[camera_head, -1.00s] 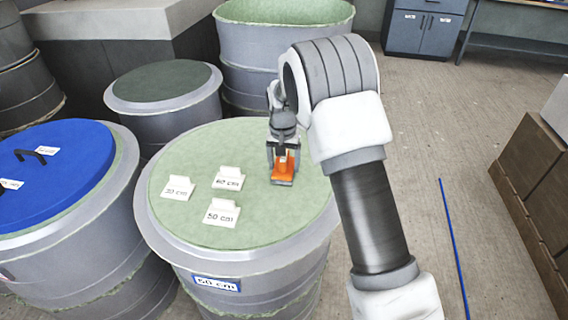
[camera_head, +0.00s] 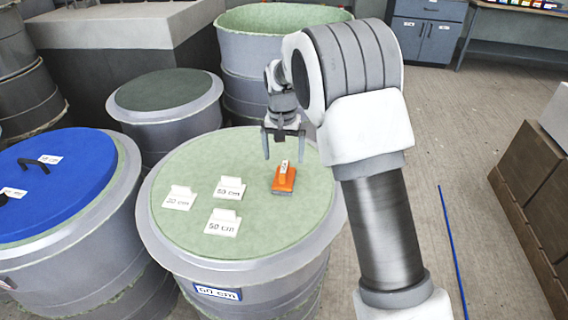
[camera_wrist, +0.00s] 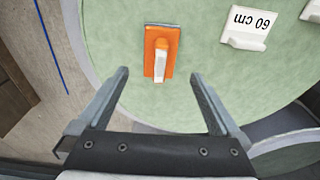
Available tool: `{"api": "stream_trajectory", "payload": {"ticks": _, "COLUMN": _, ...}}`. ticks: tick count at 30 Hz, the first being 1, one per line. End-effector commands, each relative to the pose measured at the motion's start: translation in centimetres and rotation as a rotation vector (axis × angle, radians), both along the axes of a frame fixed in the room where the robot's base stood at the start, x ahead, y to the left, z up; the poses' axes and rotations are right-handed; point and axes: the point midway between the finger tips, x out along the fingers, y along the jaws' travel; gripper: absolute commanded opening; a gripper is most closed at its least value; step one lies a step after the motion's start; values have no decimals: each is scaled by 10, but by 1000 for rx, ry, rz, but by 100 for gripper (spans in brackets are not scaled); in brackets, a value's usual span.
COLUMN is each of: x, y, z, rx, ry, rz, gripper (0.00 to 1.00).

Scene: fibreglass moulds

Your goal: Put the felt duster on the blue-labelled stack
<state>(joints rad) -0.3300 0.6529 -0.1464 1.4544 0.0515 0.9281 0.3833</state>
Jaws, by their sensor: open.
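The orange felt duster (camera_head: 284,181) with a grey base lies flat on the green top of the front grey stack (camera_head: 262,218), near its right side. That stack bears a blue-edged "50 cm" label (camera_head: 217,293) on its front wall. My gripper (camera_head: 284,160) is open and empty above and behind the duster, apart from it. In the wrist view the duster (camera_wrist: 160,54) lies beyond my open fingertips (camera_wrist: 160,75), lined up between them, with nothing held.
A blue lid (camera_head: 58,178) covers the drum at left. A dark-topped drum (camera_head: 165,92) and an open green-lined drum (camera_head: 283,18) stand behind. Floor at right is mostly clear.

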Motion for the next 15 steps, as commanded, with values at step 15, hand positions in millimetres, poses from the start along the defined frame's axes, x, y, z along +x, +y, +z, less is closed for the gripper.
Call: {"api": "stream_trajectory", "payload": {"ticks": 15, "x": -9, "y": -3, "z": 46, "rx": 5, "ry": -7, "rz": 2, "gripper": 100}}
